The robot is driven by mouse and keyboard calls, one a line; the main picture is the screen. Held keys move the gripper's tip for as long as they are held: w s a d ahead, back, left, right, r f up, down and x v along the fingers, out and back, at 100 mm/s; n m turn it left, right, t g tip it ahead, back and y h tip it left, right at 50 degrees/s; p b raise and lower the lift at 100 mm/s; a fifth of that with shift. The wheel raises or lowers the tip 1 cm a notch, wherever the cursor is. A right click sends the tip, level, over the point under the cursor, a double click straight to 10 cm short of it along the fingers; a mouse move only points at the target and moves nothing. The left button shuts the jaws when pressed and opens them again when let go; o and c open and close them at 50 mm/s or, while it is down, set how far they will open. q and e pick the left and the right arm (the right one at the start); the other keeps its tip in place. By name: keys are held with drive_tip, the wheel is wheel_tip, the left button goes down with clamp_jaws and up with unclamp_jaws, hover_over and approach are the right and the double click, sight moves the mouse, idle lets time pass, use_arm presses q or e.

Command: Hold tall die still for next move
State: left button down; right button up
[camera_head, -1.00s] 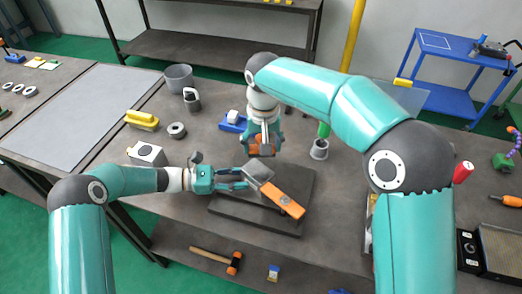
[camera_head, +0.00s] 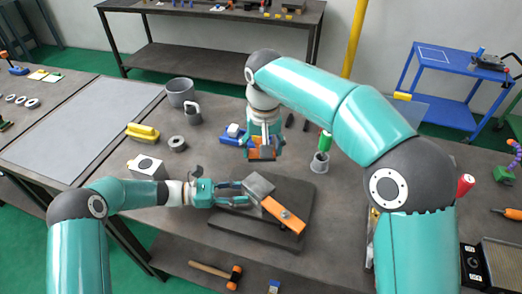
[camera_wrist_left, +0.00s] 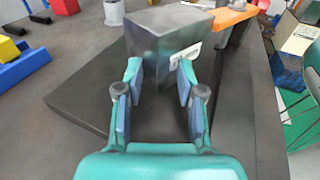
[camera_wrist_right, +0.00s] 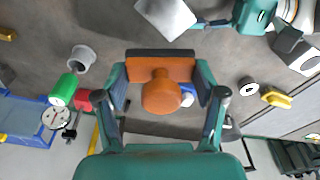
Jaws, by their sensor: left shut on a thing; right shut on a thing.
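The tall die appears to be the grey block (camera_head: 258,184) on the dark base plate (camera_head: 232,228). My left gripper (camera_head: 243,191) is shut on it from the left side. In the left wrist view the block (camera_wrist_left: 165,40) stands between the fingertips, with a pale label on one side. An orange bar (camera_head: 285,214) runs from beside the block toward the lower right. My right gripper (camera_head: 262,152), beyond the plate, is shut on an orange piece with a dark strip (camera_wrist_right: 160,68). A rounded orange knob (camera_wrist_right: 161,95) shows on it in the right wrist view.

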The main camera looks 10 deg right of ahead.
use_arm(q)
drive_tip(key=shift+s+d+f, duration=0.15)
drive_tip(key=shift+s+d, duration=0.2)
drive_tip(key=shift+s, duration=0.1)
drive_tip(key=c, duration=0.6)
unclamp_jaws()
drive_tip(key=shift+c, duration=0.2)
drive_tip(key=shift+w+a, duration=0.1)
drive_tip(key=shift+w, duration=0.05)
drive_tip(key=shift+a+r, duration=0.2)
drive_tip(key=shift+a, duration=0.15)
drive_tip(key=a, duration=1.1)
drive_tip(key=shift+a+r, duration=0.1)
drive_tip(key=shift+r, duration=0.3)
